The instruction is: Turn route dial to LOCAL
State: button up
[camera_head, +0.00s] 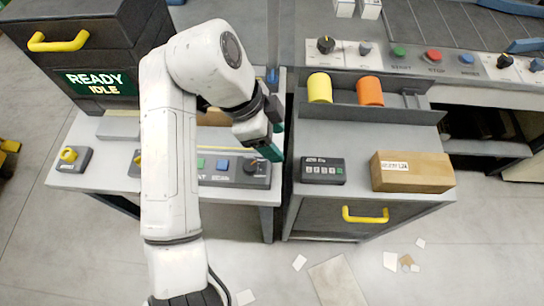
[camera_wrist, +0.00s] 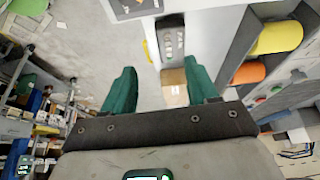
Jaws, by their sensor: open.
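My gripper (camera_head: 272,148) has green fingers and hangs over the right end of a grey control panel (camera_head: 225,180). In the wrist view its fingers (camera_wrist: 162,88) are wide apart with nothing gripped. A black round dial (camera_head: 251,167) sits on that panel, just below and left of the fingers, apart from them as far as I can tell. I cannot read its labels or pointer, so I cannot tell whether it is the route dial. Another black dial (camera_head: 326,44) with a yellow mark is on the rear console. A yellow knob (camera_head: 69,154) is on a small box at the left.
Green and blue buttons (camera_head: 222,164) are beside the panel dial. A keypad box (camera_head: 323,170) and a cardboard box (camera_head: 412,171) stand on the right bench. Yellow and orange rolls (camera_head: 320,88) are behind them. A READY IDLE screen (camera_head: 98,82) is at left.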

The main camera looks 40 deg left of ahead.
send_near(250, 165)
jog(key=r, duration=0.2)
jog(key=x, duration=0.3)
jog(key=p+x, duration=0.1)
jog(key=x, duration=0.6)
jog(key=shift+s+a+f+p, duration=0.15)
jog(key=shift+a+f+p, duration=0.1)
jog(key=shift+f+p, duration=0.1)
jog(key=c, duration=1)
